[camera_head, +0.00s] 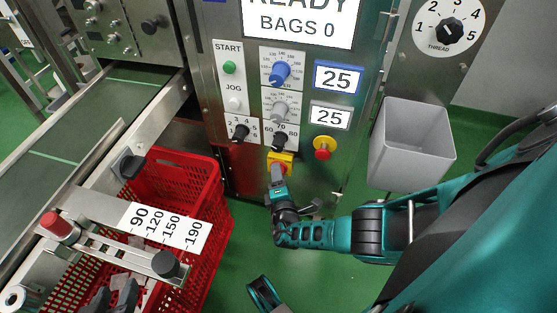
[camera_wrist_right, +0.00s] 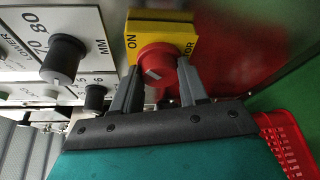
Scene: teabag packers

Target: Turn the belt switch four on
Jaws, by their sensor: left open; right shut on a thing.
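A red rotary knob (camera_wrist_right: 157,66) sits on a yellow plate (camera_wrist_right: 178,30) lettered "ON" and, partly covered, "OR". The yellow plate shows in the head view (camera_head: 286,157) low on the steel machine panel. No number four is readable on it. My right gripper (camera_wrist_right: 158,80) has a finger on each side of the knob and is shut on it; the knob's white mark is tilted. In the head view, my right gripper (camera_head: 279,172) covers most of the knob. My left gripper (camera_head: 112,297) is open at the lower left, over the red crate, its fingers apart.
Black dials (camera_head: 240,132), blue and grey knobs and a red emergency button (camera_head: 323,148) on yellow surround the switch. A grey bin (camera_head: 412,150) stands right of the panel. A red crate (camera_head: 205,215) and conveyor belt (camera_head: 85,120) are at left.

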